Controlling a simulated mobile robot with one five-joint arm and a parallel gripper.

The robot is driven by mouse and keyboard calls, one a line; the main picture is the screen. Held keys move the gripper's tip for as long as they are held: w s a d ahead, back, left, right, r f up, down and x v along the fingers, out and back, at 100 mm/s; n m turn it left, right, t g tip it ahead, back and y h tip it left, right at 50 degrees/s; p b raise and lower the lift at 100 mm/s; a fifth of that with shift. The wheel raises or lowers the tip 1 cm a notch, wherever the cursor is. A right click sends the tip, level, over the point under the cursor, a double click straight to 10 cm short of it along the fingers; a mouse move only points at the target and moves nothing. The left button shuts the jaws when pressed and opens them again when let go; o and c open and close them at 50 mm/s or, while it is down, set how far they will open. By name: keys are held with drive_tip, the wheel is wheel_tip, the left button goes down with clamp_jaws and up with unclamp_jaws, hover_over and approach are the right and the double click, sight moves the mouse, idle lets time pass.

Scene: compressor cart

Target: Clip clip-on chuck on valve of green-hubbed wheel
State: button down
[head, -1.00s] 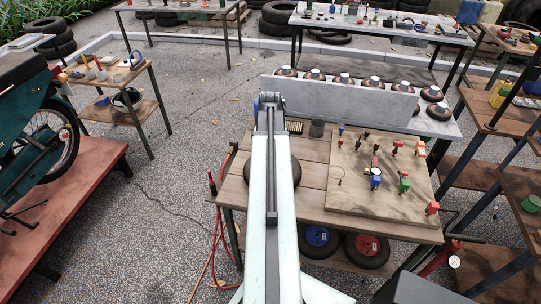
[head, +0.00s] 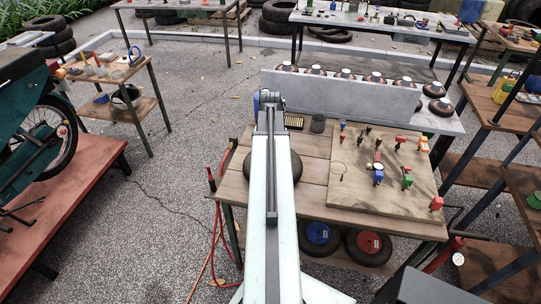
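My arm reaches straight ahead over the left part of the wooden cart top (head: 312,190). Its far end stands above the back edge, and my gripper's fingers are hidden behind it. A dark tyre (head: 287,168) lies on the cart top, mostly covered by my arm; its hub and valve are hidden. No green hub shows. A wooden board (head: 350,199) on the right holds several small coloured fittings, among them a blue one (head: 378,178), a green one (head: 407,181) and a red one (head: 400,141). I cannot tell which is the clip-on chuck.
A blue-hubbed wheel (head: 318,234) and a red-hubbed wheel (head: 369,244) sit on the lower shelf. A grey upright panel (head: 340,97) stands behind the cart. A red hose (head: 219,235) hangs at the left. Shelving (head: 475,150) stands close on the right.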

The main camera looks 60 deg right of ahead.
drive_tip(key=shift+f+b, duration=1.2)
idle(0.5)
drive_tip(key=c, duration=1.1)
unclamp_jaws()
drive_tip(key=shift+r, duration=0.1)
drive_tip(key=shift+o, duration=0.2)
wheel_tip(320, 180, up, 8)
drive_tip(key=p, duration=0.8)
